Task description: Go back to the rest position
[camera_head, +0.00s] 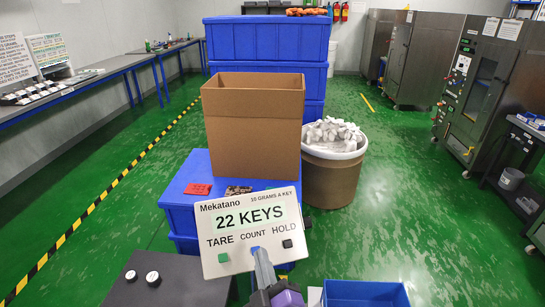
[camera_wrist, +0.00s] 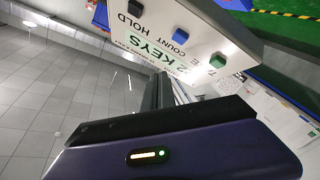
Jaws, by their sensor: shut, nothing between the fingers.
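A white Mekatano counter panel (camera_head: 247,208) stands tilted at the front centre and reads "22 KEYS". It has a green TARE button (camera_head: 223,257), a COUNT button and a dark HOLD button (camera_head: 287,243). My gripper (camera_head: 259,256) is in front of the panel's lower edge and partly covers the COUNT button. It is shut and empty. In the wrist view the panel fills the top, with the blue COUNT button (camera_wrist: 180,36) in plain sight. My shut fingers (camera_wrist: 160,88) point towards the panel; I cannot tell whether they touch it.
A cardboard box (camera_head: 250,135) stands on a blue crate (camera_head: 181,213) behind the panel. A brown drum (camera_head: 331,180) with whitish pieces is to its right. A blue bin (camera_head: 365,293) is at front right.

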